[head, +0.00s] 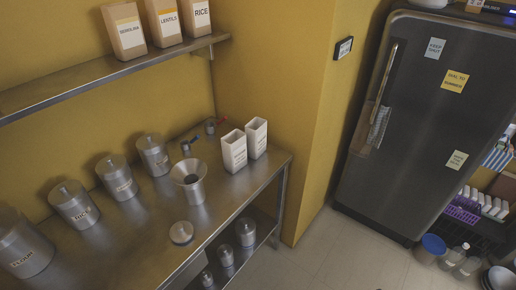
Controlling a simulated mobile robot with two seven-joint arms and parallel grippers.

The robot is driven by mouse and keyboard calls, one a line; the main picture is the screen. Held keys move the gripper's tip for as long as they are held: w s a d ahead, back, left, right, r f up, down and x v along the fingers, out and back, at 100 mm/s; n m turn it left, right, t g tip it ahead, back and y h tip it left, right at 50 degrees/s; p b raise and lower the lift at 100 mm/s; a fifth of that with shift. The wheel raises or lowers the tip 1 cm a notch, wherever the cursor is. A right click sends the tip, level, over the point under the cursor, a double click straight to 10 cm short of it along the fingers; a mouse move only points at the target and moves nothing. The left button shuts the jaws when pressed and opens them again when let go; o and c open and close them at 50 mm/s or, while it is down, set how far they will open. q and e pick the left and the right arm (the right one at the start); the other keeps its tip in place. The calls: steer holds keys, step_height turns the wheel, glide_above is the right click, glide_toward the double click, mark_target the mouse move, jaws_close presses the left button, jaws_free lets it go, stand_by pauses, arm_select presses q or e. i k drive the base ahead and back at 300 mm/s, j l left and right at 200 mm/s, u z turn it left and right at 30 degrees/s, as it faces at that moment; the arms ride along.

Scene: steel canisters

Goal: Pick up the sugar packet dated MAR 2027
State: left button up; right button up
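Two white packets stand upright side by side at the far right end of the steel counter, the left packet (234,152) a little nearer and the right packet (257,139) close to the wall corner. Both have small dark print on the front. The print is too small to read, so I cannot tell whether they are sugar or which one has the date MAR 2027. Neither of my grippers is in view.
Several closed canisters, including RICE (75,205) and FLOUR (22,245), line the counter. A wall shelf (110,71) holds labelled packets. A dark fridge (425,120) stands right; floor (310,255) is clear.

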mark_target(256, 139)
steer(key=i, duration=0.3)
steer(key=k+l, duration=0.3)
steer(key=i+l+u, duration=0.1)
steer(key=l, duration=0.4)
steer(key=i+l+u, duration=0.1)
steer(key=i+l, duration=0.15)
steer(key=l, duration=0.25)
steer(key=i+l+u, duration=0.1)
steer(key=l, duration=0.4)
steer(key=i+l+u, duration=0.1)
steer(key=l, duration=0.45)
steer(key=i+l+u, duration=0.1)
steer(key=l, duration=0.4)
steer(key=i+l+u, duration=0.1)
steer(key=i+l, duration=0.3)
steer(key=l, duration=0.2)
steer(key=i+j+u, duration=0.1)
steer(key=i, duration=0.1)
